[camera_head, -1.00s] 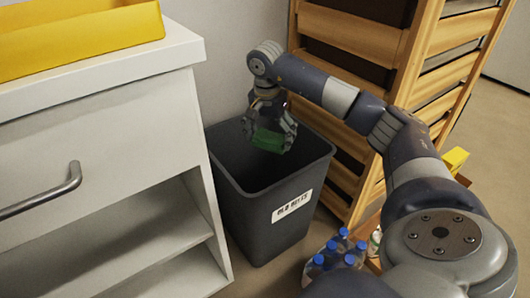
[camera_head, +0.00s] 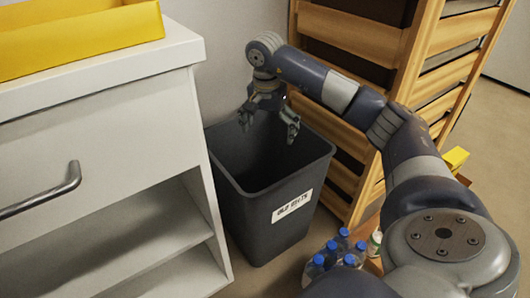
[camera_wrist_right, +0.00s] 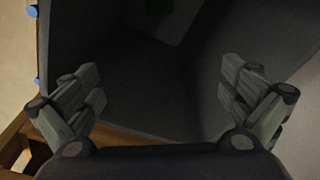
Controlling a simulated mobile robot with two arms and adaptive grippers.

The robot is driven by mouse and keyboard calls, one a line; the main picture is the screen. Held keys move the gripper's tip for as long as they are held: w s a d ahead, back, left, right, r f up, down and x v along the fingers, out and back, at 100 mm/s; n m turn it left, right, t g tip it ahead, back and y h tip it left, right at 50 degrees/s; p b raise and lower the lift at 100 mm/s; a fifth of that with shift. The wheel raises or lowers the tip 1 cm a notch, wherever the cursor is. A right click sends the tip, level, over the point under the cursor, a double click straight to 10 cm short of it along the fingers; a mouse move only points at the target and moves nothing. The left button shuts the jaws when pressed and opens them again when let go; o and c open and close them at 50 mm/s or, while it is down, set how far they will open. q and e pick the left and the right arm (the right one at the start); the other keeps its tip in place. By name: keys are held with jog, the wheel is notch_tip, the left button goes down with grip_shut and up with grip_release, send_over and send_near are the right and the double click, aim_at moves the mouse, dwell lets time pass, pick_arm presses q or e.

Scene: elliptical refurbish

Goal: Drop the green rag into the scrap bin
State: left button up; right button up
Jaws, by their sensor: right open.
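The scrap bin (camera_head: 250,222) is a dark grey, open-topped bin with a white label on its front. It stands upright on the floor between the white cabinet and the wooden rack. My right gripper (camera_head: 268,123) is over the bin's mouth, fingers pointing down, spread open and empty. In the right wrist view, the open fingers (camera_wrist_right: 163,92) frame the bin's dark inside (camera_wrist_right: 135,75). My left gripper is not in view.
A white cabinet (camera_head: 110,120) with a drawer handle stands left of the bin, a yellow tray (camera_head: 80,42) on top. A wooden rack (camera_head: 350,35) stands close behind and right. Blue-capped bottles (camera_head: 335,255) are on the floor at the bin's front right.

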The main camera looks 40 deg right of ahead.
notch_tip(320, 180, up, 10)
jog(key=a, duration=0.1)
jog(key=shift+s, duration=0.25)
jog(key=shift+f, duration=0.1)
dwell(0.4)
